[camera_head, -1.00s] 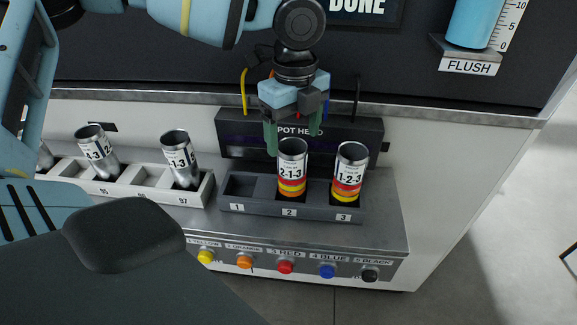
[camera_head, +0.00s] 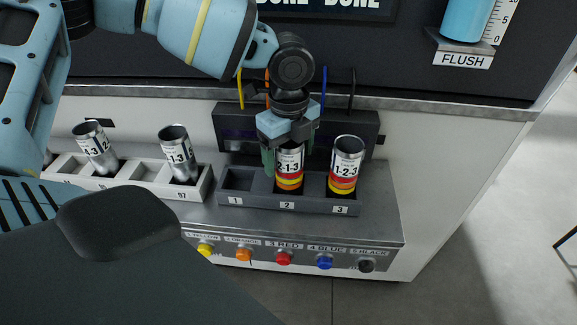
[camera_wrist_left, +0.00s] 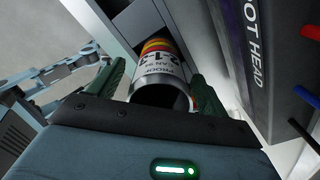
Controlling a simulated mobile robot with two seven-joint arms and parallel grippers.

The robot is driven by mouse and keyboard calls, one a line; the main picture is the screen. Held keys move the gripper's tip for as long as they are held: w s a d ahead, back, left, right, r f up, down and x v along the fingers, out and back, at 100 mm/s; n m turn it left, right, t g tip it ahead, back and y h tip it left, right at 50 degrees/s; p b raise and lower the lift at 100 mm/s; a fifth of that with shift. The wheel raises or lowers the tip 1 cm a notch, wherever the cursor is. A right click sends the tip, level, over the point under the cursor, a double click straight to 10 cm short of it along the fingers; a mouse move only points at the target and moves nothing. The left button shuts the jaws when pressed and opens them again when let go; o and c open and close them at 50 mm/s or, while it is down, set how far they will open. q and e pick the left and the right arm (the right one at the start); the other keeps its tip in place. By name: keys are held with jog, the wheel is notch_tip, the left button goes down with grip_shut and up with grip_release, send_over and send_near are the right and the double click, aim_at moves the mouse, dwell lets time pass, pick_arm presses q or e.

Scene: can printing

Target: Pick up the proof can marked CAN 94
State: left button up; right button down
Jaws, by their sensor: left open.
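A silver can (camera_head: 289,178) labelled 2-1-3, with red, orange and yellow bands, stands in slot 2 of the dark tray (camera_head: 300,205). In the left wrist view the same can (camera_wrist_left: 160,62) shows the words PROOF and CAN with a number too small to read surely. My left gripper (camera_head: 289,152) is over it, open, with a green finger on either side of its top. In the left wrist view the can's open mouth lies between the fingers of the gripper (camera_wrist_left: 160,90).
Another banded can (camera_head: 346,165), labelled 1-2-3, stands close by in slot 3; slot 1 is empty. Plain silver cans (camera_head: 178,153) lean in the pale rack (camera_head: 200,188) to the left. Coloured buttons (camera_head: 283,258) line the front. The dark spot head housing (camera_head: 367,135) is behind.

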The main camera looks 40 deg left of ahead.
pick_arm(q)
jog(key=shift+f, duration=0.45)
jog(key=c, duration=1)
jog(key=shift+r, duration=0.15)
jog(key=shift+c, duration=0.2)
jog(key=shift+r, duration=0.5)
notch_tip(320, 180, up, 2)
jog(key=shift+r, duration=0.15)
jog(key=s+r, duration=0.1)
jog(key=s, duration=1.5)
jog(key=shift+d+r, duration=0.2)
jog(key=shift+d, duration=0.05)
